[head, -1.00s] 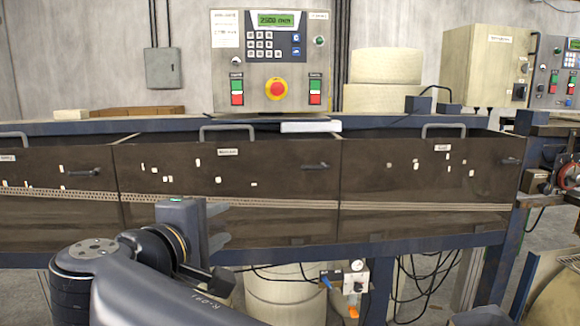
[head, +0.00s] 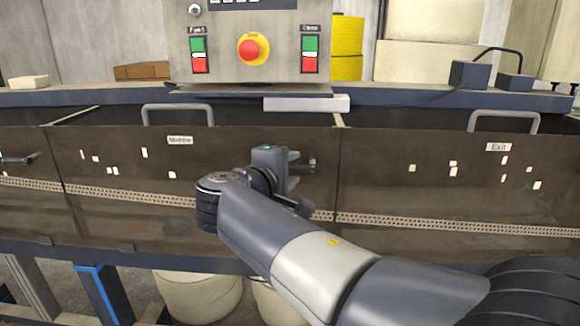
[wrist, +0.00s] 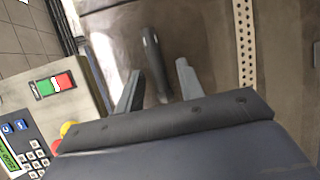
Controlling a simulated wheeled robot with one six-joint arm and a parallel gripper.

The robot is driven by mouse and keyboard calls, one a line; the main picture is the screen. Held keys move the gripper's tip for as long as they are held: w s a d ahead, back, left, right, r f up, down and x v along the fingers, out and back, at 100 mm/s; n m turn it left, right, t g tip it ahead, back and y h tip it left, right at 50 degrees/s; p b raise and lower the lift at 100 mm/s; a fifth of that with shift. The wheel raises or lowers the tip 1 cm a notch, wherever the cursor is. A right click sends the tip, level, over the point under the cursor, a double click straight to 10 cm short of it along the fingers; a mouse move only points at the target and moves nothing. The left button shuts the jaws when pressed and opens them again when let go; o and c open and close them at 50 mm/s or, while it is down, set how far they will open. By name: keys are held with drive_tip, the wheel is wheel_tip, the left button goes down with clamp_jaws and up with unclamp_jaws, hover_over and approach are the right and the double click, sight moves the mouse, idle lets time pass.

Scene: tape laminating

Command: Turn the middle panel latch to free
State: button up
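The middle panel (head: 120,190) is a dark brown panel with a white label and a grey top handle. Its latch (head: 311,166) is a small dark lever near the panel's right edge, lying about horizontal and partly hidden behind my gripper (head: 294,168). In the wrist view the dark latch lever (wrist: 151,50) shows between the two grey fingers of my gripper (wrist: 159,68). The fingers are apart, with a visible gap on each side of the lever. I cannot tell how deep the lever sits between them.
The right panel (head: 440,195) adjoins it, and another latch (head: 18,160) shows at the far left. A control box (head: 235,45) with a red stop button (head: 250,50) stands above. A white block (head: 306,103) lies on the blue rail. Drums (head: 197,297) stand below.

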drive_tip(key=shift+c, duration=0.6)
clamp_jaws()
drive_tip(key=shift+r+m, duration=0.1)
drive_tip(key=shift+m, duration=0.2)
drive_tip(key=shift+d+r+m+g+y+b, duration=0.2)
drive_tip(key=shift+r+m+g+y+b, duration=0.25)
drive_tip(key=shift+m+y+b, duration=0.4)
drive_tip(key=m+y+b, duration=0.1)
drive_tip(key=m, duration=0.1)
drive_tip(key=d+r+m+y+b, duration=0.1)
drive_tip(key=m+y, duration=0.1)
drive_tip(key=d+r+m+y+b, duration=0.1)
drive_tip(key=m, duration=0.1)
drive_tip(key=shift+d+r+g+y, duration=0.2)
drive_tip(key=shift+r+g+y, duration=0.05)
drive_tip(key=shift+g, duration=0.1)
drive_tip(key=d+m+y+b, duration=0.1)
drive_tip(key=m, duration=0.1)
drive_tip(key=d+m+y+b, duration=0.1)
drive_tip(key=shift+r+m+y, duration=0.2)
drive_tip(key=shift+m+y, duration=0.1)
drive_tip(key=shift+m, duration=0.05)
